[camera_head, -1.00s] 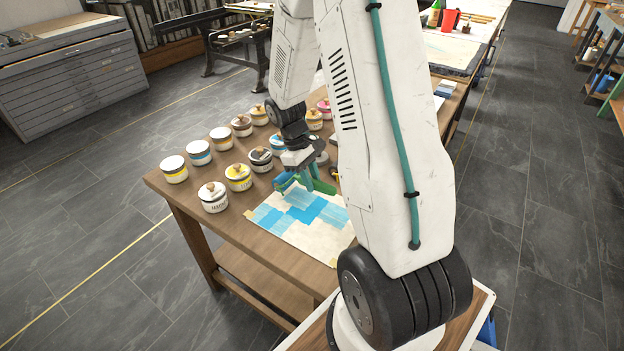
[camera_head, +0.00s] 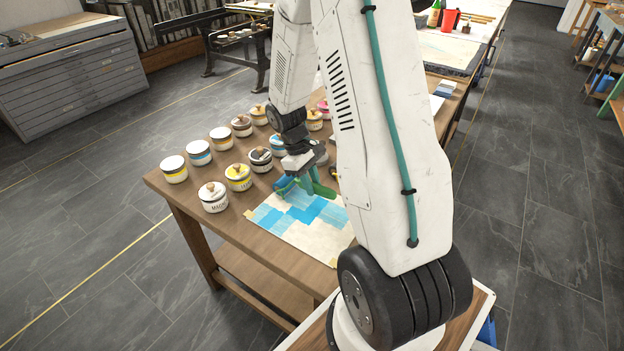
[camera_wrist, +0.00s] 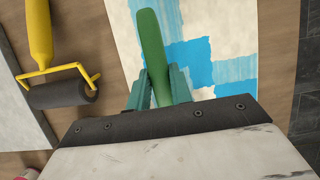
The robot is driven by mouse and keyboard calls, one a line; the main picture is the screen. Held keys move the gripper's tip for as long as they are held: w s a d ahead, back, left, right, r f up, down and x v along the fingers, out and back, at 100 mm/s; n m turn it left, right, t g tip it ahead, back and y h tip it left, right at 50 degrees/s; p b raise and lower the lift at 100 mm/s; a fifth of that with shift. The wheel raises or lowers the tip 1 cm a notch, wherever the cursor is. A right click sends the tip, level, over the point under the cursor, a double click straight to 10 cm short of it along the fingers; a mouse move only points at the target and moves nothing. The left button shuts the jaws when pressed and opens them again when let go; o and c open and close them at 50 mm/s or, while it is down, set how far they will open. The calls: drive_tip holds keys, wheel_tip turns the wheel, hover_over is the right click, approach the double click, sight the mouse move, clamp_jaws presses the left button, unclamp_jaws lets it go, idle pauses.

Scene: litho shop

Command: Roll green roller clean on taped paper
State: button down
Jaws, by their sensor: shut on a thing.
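The taped paper (camera_head: 306,232) lies flat on the wooden table, and its upper part carries blue rolled patches; it also shows in the wrist view (camera_wrist: 223,103). My gripper (camera_head: 304,186) is over the paper's far edge in the head view. In the wrist view my gripper (camera_wrist: 160,90) is shut on the green handle of the green roller (camera_wrist: 151,45).
A yellow-handled roller (camera_wrist: 62,93) with a dark drum lies beside the paper, partly over a grey slab (camera_wrist: 25,125). Several lidded ink tins (camera_head: 213,197) stand along the table's left side. The paper's near part is clear.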

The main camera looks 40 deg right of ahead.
drive_tip(key=shift+s+d, duration=0.65)
drive_tip(key=shift+s, duration=2.55)
drive_tip(key=shift+s+d, duration=0.6)
drive_tip(key=shift+s, duration=2.65)
drive_tip(key=shift+s+d, duration=0.65)
drive_tip(key=shift+s, duration=2.55)
drive_tip(key=shift+w, duration=0.1)
drive_tip(key=shift+w+a, duration=0.65)
drive_tip(key=shift+w, duration=2.55)
drive_tip(key=shift+w+a, duration=0.65)
drive_tip(key=shift+w, duration=2.6)
drive_tip(key=shift+w+a, duration=0.65)
drive_tip(key=shift+w, duration=2.55)
drive_tip(key=shift+r, duration=1.5)
